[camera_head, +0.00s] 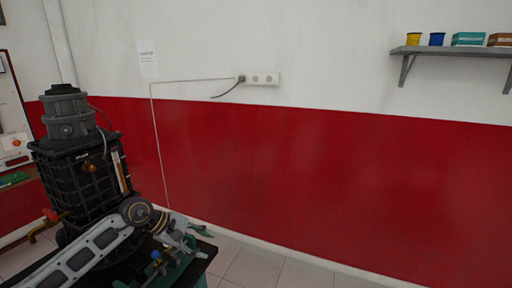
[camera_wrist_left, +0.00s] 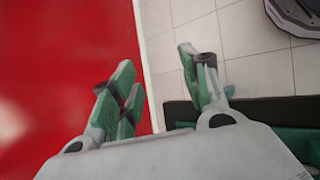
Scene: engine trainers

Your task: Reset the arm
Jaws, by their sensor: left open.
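Red wall and pale floor tiles show beyond the fingers. My right gripper is not in either view.
The red and white wall (camera_head: 300,190) stands behind, with a power socket (camera_head: 262,79) and cable. A shelf (camera_head: 450,51) with small containers hangs at upper right. The tiled floor (camera_head: 255,268) right of the stand is clear. A green-edged stand (camera_wrist_left: 270,118) lies close to the gripper's right.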

